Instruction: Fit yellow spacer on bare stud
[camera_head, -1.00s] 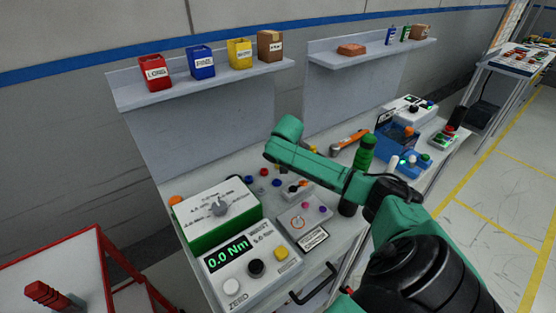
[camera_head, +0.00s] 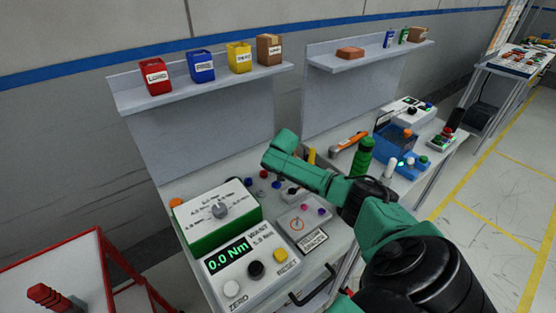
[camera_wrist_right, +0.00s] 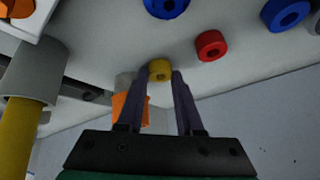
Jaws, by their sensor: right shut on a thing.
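In the right wrist view the yellow spacer (camera_wrist_right: 160,70), a small ring with a dark hole, sits between the fingertips of my right gripper (camera_wrist_right: 160,76). The gripper is shut on it. A red ring (camera_wrist_right: 211,45) and blue rings (camera_wrist_right: 166,6) lie on the pale surface beyond and to the right, apart from the spacer. In the head view my right arm reaches over the bench, and its gripper and the spacer are hidden. I cannot make out a bare stud for certain. My left gripper is not in view.
An orange part (camera_wrist_right: 131,109) shows behind the left finger, and a grey-and-yellow cylinder (camera_wrist_right: 20,125) stands at the left.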

